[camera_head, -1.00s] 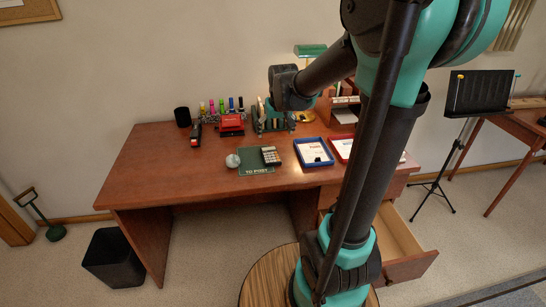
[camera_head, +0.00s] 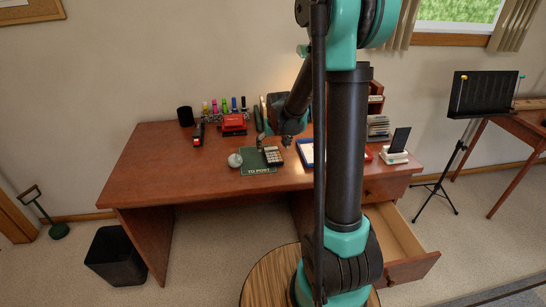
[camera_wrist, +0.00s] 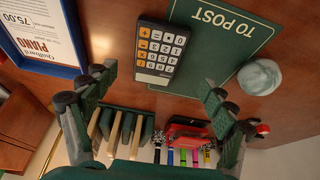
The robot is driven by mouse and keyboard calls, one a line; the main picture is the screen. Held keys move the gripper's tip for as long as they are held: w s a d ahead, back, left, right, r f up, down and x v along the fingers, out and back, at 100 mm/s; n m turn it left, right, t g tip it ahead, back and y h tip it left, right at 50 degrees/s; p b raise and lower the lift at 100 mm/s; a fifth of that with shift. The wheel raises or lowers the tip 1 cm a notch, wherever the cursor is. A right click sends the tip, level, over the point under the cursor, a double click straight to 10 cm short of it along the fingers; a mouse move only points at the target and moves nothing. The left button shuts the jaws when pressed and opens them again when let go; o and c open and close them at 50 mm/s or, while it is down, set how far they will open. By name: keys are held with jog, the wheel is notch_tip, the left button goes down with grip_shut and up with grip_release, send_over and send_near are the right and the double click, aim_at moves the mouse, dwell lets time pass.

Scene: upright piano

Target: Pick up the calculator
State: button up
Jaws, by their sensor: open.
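The calculator (camera_head: 273,156) lies on the green "TO POST" mat (camera_head: 258,170) on the desk. It is dark with a pale screen and white and orange keys, and it shows in the wrist view (camera_wrist: 161,54) between and beyond my fingertips. My gripper (camera_head: 272,139) is just behind and above the calculator in the head view. In the wrist view my gripper (camera_wrist: 157,82) has its two green-padded fingers spread wide with nothing between them. The calculator appears apart from both fingers.
A blue tray (camera_wrist: 45,35) with a piano paper lies on the other side. A red stapler-like object (camera_wrist: 190,135), colored markers and a rack stand at the back. A desk drawer (camera_head: 398,240) is open.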

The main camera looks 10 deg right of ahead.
aim_at(273, 154)
jog(key=shift+d+x, duration=0.1)
jog(key=shift+x, duration=1.25)
jog(key=shift+d+x, duration=0.15)
jog(key=shift+x, duration=1.25)
jog(key=c, duration=1.3)
jog(key=shift+o, duration=0.2)
jog(key=shift+r, duration=0.15)
